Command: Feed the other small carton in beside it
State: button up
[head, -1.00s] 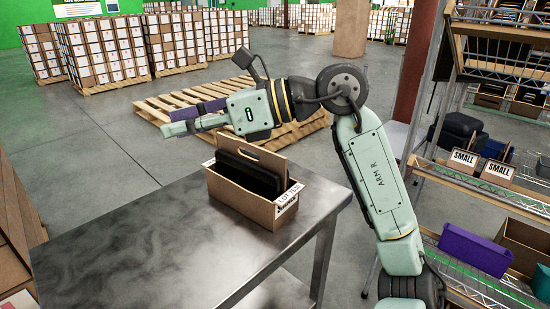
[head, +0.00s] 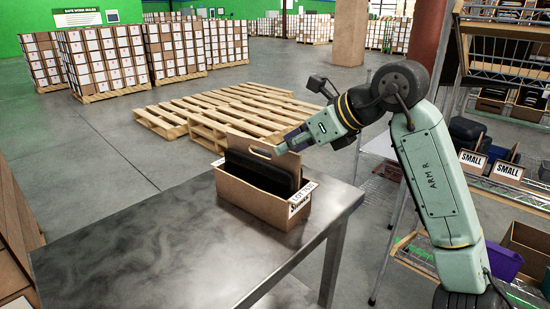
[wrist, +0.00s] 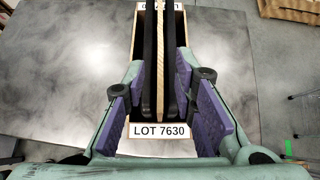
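A tan open carton (head: 255,195) with a central handled divider (head: 249,141) stands on the metal table. A black case (head: 262,172) sits upright in it on the near side of the divider. In the wrist view the divider (wrist: 161,60) runs between dark shapes, with the label "LOT 7630" (wrist: 160,131) below. My gripper (head: 284,149) is above the carton's right rear side. Two cartons marked SMALL, one left (head: 472,160) and one right (head: 507,171), are on the shelf at right.
The metal table (head: 130,245) is bare left of the carton. Wooden pallets (head: 225,110) lie on the floor behind it. A wire shelving rack with bins, including a purple bin (head: 503,262), stands at right. Stacked boxes are far back.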

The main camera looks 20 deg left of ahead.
aim_at(261, 174)
jog(key=shift+b+x, duration=0.55)
jog(key=shift+x, duration=1.15)
grip_shut()
dwell(0.3)
